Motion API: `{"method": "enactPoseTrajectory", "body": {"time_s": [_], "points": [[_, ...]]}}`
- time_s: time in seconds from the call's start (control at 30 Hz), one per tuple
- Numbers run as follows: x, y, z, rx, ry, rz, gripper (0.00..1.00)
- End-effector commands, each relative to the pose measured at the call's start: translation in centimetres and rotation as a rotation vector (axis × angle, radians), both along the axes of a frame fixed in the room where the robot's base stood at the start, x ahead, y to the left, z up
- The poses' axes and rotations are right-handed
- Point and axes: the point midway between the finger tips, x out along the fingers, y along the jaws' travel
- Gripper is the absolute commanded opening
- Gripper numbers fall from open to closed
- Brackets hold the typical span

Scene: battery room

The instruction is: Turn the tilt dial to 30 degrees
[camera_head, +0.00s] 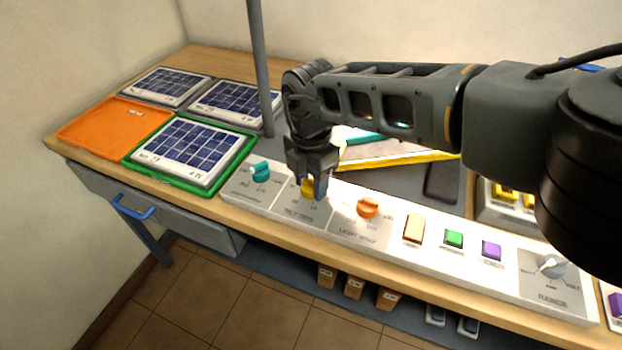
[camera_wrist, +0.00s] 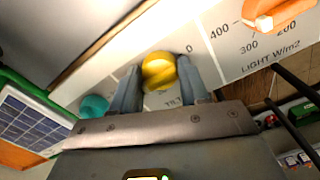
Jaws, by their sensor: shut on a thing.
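The tilt dial is a yellow knob (camera_head: 308,188) on the long white control panel (camera_head: 377,227). In the wrist view the yellow tilt dial (camera_wrist: 159,71) sits between my fingers, beside the printed word TILT and a 0. My gripper (camera_head: 309,190) reaches down onto the dial from above and is shut on it; in the wrist view my gripper (camera_wrist: 165,80) has one finger on each side of the knob. The dial's pointer and most of its scale marks are hidden by my fingers, so its angle cannot be read.
A teal dial (camera_head: 261,172) is left of the tilt dial and an orange dial (camera_head: 368,207) right of it.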

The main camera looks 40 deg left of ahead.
Motion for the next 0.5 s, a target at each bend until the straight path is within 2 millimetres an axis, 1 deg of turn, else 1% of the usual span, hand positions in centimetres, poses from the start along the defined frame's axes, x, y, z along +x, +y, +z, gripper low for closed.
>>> {"method": "enactPoseTrajectory", "body": {"time_s": [0.07, 0.1, 0.33, 0.5], "points": [[0.04, 0.02, 0.06, 0.001, 0.0, -0.001, 0.14], [0.03, 0.02, 0.06, 0.001, 0.0, -0.001, 0.48], [0.01, 0.02, 0.04, 0.001, 0.0, 0.0, 0.69], [0.0, 0.01, 0.02, 0.0, 0.0, 0.0, 0.69]]}}
